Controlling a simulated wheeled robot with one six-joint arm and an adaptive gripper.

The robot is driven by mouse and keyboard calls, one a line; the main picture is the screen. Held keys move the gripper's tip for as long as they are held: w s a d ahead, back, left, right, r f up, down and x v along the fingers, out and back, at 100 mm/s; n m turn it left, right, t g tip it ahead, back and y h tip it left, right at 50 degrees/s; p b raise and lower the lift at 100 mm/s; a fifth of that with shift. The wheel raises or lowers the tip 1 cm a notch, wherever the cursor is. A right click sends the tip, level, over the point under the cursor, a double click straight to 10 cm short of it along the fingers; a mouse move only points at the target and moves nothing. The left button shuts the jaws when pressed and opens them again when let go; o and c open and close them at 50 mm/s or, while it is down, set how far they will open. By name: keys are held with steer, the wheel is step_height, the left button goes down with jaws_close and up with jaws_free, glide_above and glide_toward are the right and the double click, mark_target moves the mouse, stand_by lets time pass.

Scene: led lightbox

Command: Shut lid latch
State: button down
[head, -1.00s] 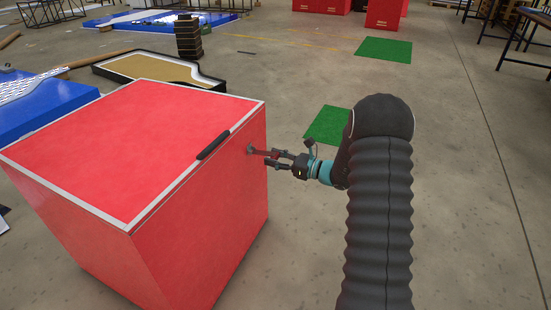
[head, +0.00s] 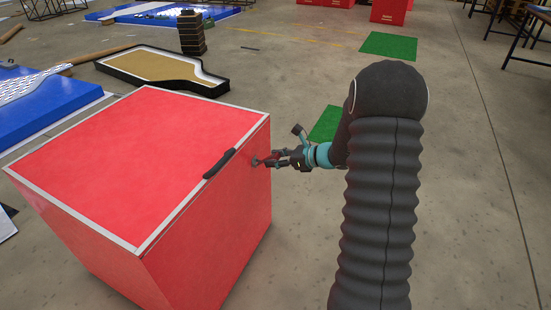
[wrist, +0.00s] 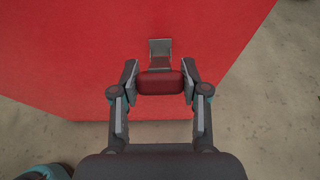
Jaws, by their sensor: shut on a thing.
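The red box (head: 205,245) stands on the floor with its silver-edged red lid (head: 130,165) down on top. A black handle (head: 219,164) sits at the lid's right edge. The latch is on the box's right face, just below that edge; its grey bracket (wrist: 160,47) and dark red lever (wrist: 160,83) show in the wrist view. My gripper (head: 268,160) is beside that face, and in the wrist view my gripper (wrist: 160,85) has its two fingers closed on the lever's sides. In the head view the fingers partly hide the latch.
Bare concrete floor (head: 470,200) lies to the right of the box. A black-edged mini-golf piece (head: 160,70) and a blue platform (head: 45,105) lie behind and left. Green mats (head: 388,46) lie farther back. Tables stand at the far right.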

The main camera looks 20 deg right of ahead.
mark_target(252, 147)
steer(key=shift+w+a+r, duration=0.35)
steer(key=shift+r, duration=0.25)
steer(key=shift+w+a+r, duration=0.3)
steer(key=shift+a+r, duration=0.05)
steer(key=shift+r, duration=0.2)
steer(key=shift+w+a+r, duration=0.3)
steer(key=shift+w+a, duration=0.05)
steer(key=shift+a, duration=0.15)
steer(key=shift+w+a+r, duration=0.3)
steer(key=shift+w+a, duration=0.05)
steer(key=shift+a, duration=0.1)
steer(key=c, duration=0.6)
jaws_free()
steer(key=shift+a, duration=0.1)
steer(key=shift+o, duration=0.2)
steer(key=shift+f, duration=0.1)
steer(key=shift+d, duration=0.2)
